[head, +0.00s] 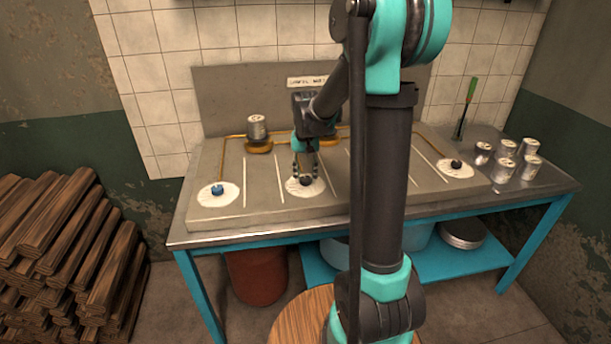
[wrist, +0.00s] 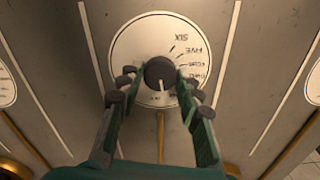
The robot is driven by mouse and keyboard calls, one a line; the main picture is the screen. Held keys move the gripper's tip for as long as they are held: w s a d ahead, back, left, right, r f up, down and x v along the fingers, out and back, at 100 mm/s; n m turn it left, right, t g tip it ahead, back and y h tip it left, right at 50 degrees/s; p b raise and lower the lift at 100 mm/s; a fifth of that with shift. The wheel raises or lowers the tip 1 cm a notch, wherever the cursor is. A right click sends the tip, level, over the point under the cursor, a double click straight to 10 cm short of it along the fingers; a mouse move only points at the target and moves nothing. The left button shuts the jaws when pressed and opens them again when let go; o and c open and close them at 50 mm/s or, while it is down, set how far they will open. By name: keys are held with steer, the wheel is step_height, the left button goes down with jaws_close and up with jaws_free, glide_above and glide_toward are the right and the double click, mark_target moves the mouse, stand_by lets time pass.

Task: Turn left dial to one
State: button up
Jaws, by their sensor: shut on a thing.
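The left dial (head: 228,199) is a white disc with a blue knob (head: 217,189), at the front left of the grey stove top in the head view; nothing touches it. My gripper (head: 305,172) is at the middle dial (head: 316,189), which has a dark knob (wrist: 160,72). In the wrist view my gripper's (wrist: 155,77) two fingers are on either side of this dark knob, shut on it. The wrist view shows number words upside down on the middle dial (wrist: 133,38), and a pale pointer line on the knob points down. The edges of two other dials show at its sides.
A metal can (head: 257,127) stands on the burner at the back left. A third dial (head: 456,172) is at the right. Several cans (head: 503,168) and a green-handled tool (head: 470,90) stand on the right of the table. The stove top between dials is clear.

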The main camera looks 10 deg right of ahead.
mark_target(306, 178)
steer(key=n, duration=0.3)
stand_by(0.4)
steer(key=o, duration=1.2)
steer(key=shift+c, duration=0.2)
steer(key=shift+r, duration=0.1)
step_height(306, 178, up, 12)
